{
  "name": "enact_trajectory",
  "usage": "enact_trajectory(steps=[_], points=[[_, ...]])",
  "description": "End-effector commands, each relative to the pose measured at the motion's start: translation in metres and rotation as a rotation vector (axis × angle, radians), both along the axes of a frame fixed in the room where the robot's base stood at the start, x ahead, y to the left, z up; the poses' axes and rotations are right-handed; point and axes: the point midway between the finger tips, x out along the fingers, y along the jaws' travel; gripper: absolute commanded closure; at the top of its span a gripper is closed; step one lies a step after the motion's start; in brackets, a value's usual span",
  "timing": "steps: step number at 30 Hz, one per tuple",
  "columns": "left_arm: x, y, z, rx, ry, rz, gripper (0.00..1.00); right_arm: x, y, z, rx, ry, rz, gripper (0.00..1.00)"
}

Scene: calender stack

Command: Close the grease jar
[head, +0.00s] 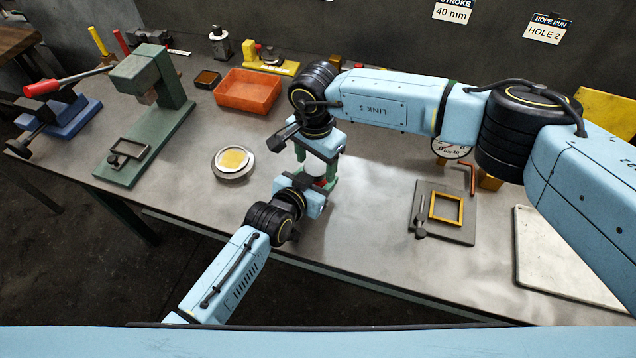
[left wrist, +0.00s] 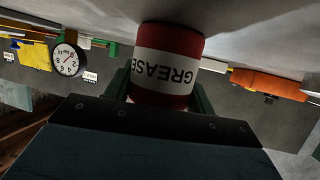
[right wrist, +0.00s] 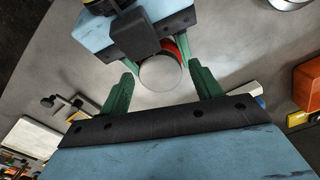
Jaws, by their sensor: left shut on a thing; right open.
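The grease jar is a red cylinder with a white label reading GREASE (left wrist: 165,68), seen upside down in the left wrist view. My left gripper (left wrist: 162,95) is shut around its side. In the head view the jar (head: 318,182) is mostly hidden by both grippers. Its round, pale grey top (right wrist: 161,74) shows in the right wrist view; I cannot tell how tightly a lid sits there. My right gripper (head: 317,163) points down above the jar. Its green fingers are open, on either side of the top and apart from it in the right wrist view.
A round dish with yellow content (head: 233,160) lies left of my grippers. An orange bin (head: 247,91) and a green press (head: 150,85) stand further back and left. A grey plate with a yellow frame (head: 446,208) lies to the right. The bench between is clear.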

Motion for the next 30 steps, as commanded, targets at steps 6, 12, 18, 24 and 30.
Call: enact_trajectory(steps=[6,12,18,24,30], points=[[-0.0003,0.0,-0.0006,0.0,0.002,0.0,1.0,0.0004,0.0,-0.0028,0.0,-0.001,0.0,0.36],[-0.0002,0.0001,-0.0006,0.0,0.002,0.0,1.0,0.0003,-0.0001,-0.0026,-0.001,-0.001,0.0,0.48],[-0.0003,0.0,-0.0006,0.0,0.002,0.0,1.0,0.0002,-0.0002,-0.0025,-0.001,-0.001,-0.001,0.74],[-0.0002,0.0001,-0.0006,0.0,0.002,0.0,1.0,0.0002,-0.0003,-0.0025,-0.001,-0.001,-0.039,0.82],[-0.0002,0.0001,-0.0006,0.0,0.002,0.0,1.0,0.0002,-0.0005,-0.0027,-0.001,-0.001,-0.24,0.82]])
